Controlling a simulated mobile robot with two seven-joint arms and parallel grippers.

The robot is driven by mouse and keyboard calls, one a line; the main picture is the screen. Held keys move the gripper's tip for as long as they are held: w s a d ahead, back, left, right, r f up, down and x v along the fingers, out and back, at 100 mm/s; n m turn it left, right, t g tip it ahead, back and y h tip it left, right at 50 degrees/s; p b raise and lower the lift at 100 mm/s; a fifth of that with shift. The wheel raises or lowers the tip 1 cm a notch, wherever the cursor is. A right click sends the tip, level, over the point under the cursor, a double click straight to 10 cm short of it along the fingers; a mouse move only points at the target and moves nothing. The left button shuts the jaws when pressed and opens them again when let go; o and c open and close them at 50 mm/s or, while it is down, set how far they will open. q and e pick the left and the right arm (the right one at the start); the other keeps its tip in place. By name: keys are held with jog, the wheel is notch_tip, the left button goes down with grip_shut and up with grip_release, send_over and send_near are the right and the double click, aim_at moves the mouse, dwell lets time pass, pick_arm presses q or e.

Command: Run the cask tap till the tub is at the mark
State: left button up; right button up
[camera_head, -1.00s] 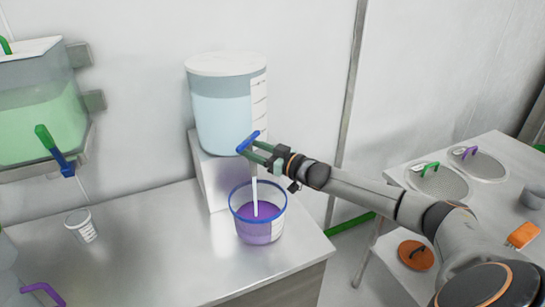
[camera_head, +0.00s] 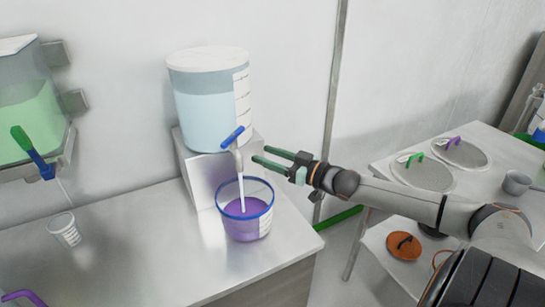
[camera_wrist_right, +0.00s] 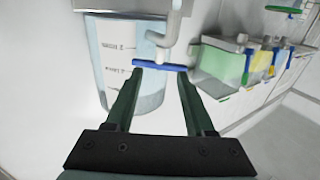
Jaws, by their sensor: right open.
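The cask (camera_head: 212,108) is a clear drum of pale blue liquid with a marked scale, on a white stand against the wall. Its tap has a blue handle (camera_head: 232,138), tilted in the head view. A pale stream (camera_head: 240,188) falls from the spout into the tub (camera_head: 242,228). The tub is clear with a blue ring and holds purple liquid; I cannot tell its level against a mark. My right gripper (camera_head: 258,155) is open and empty, just right of the tap. In the right wrist view, the blue handle (camera_wrist_right: 160,65) shows just beyond the fingertips. My left gripper is not in view.
At left, a green-liquid tank (camera_head: 28,118) has a green-and-blue tap (camera_head: 33,152) above a small cup (camera_head: 65,230). A side table at right carries round lids (camera_head: 422,173) and a grey cup (camera_head: 516,182). The bench front (camera_head: 140,265) is mostly clear.

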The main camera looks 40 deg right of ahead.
jog(key=shift+s+d, duration=0.2)
jog(key=shift+s, duration=0.4)
dwell(4.2)
